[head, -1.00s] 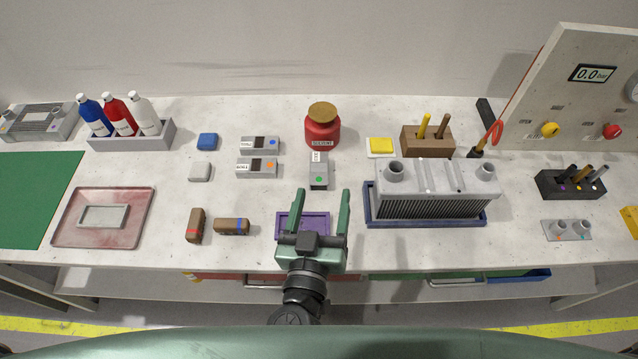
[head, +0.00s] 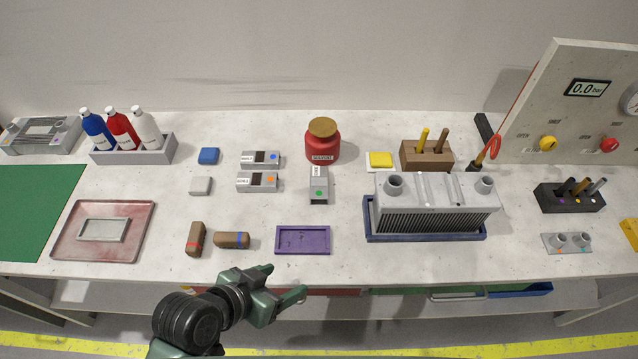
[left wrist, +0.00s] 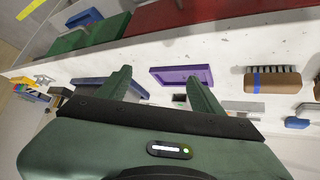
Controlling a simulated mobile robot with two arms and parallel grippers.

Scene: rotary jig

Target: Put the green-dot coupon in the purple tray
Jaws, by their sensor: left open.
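The green-dot coupon (head: 319,186) is a small grey block with a green dot and a white label. It lies on the bench behind the purple tray, apart from it. The purple tray (head: 302,240) is shallow and looks empty, near the bench's front edge. It also shows in the left wrist view (left wrist: 183,76), beyond the fingers. My left gripper (head: 286,279) is open and empty, in front of the bench edge and below left of the tray in the head view. My right gripper is not in view.
Similar grey blocks with a blue dot (head: 260,159) and an orange dot (head: 257,182) lie left of the coupon. A red jar (head: 322,145) stands behind it. A finned grey block (head: 435,205) in a blue tray is at right. Brown brushes (head: 232,240) lie left of the purple tray.

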